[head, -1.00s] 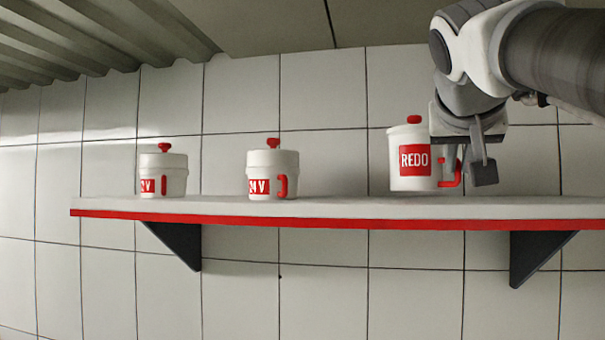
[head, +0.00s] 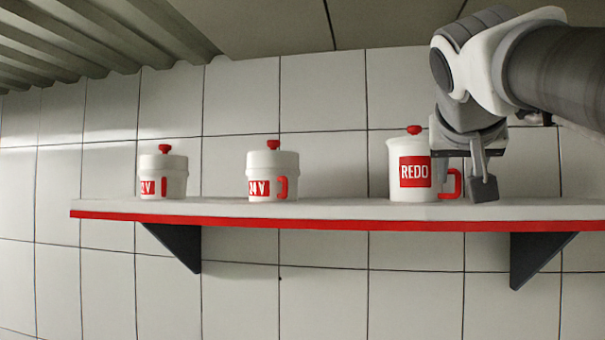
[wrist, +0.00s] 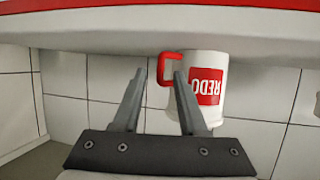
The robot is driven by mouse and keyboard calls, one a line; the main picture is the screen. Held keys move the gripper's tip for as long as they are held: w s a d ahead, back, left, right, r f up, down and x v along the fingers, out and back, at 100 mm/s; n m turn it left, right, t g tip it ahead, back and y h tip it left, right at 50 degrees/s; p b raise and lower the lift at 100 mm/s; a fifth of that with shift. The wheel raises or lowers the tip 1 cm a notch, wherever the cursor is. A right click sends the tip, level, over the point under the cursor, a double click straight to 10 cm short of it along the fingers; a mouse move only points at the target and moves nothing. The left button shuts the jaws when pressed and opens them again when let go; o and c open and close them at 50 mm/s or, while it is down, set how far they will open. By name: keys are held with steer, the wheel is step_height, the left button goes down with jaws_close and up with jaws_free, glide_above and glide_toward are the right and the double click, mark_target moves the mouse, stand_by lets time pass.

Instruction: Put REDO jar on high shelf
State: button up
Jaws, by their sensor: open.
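The white REDO jar (head: 407,160), with a red label, red lid knob and red handle, stands upright on the white high shelf (head: 340,209) with a red front edge. Its handle (head: 451,184) points right. In the wrist view the picture is upside down, with the jar (wrist: 208,85) beyond my open fingers (wrist: 160,76). The handle lies close to the fingertips there; I cannot tell if they touch.
Two shorter white jars with red labels stand on the shelf to the left: a 24 V jar (head: 272,172) and another (head: 163,173) with a partly turned label. Shelf between them and the REDO jar is clear. A tiled wall (head: 330,90) is behind.

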steer(key=b+v, duration=0.2)
steer(key=v, duration=1)
steer(key=w+a+f+n+g+y, duration=0.1)
steer(key=a+f+n+y, duration=0.1)
steer(key=f, duration=0.8)
steer(key=w+a+f+n+g+y, duration=0.1)
steer(key=f+n+g, duration=0.1)
steer(key=f, duration=0.9)
steer(key=s+a+f+g+y, duration=0.1)
steer(key=s+f, duration=0.3)
steer(key=f, duration=0.8)
steer(key=s+a+f+n+g+y, duration=0.1)
steer(key=s+a+f+g+y, duration=0.1)
steer(key=f, duration=1)
steer(key=shift+s+a+f+n, duration=0.3)
steer(key=shift+s+a+f, duration=0.15)
steer(key=shift+s, duration=0.55)
step_height(320, 180, down, 3)
steer(key=b, duration=0.2)
steer(key=shift+b, duration=0.3)
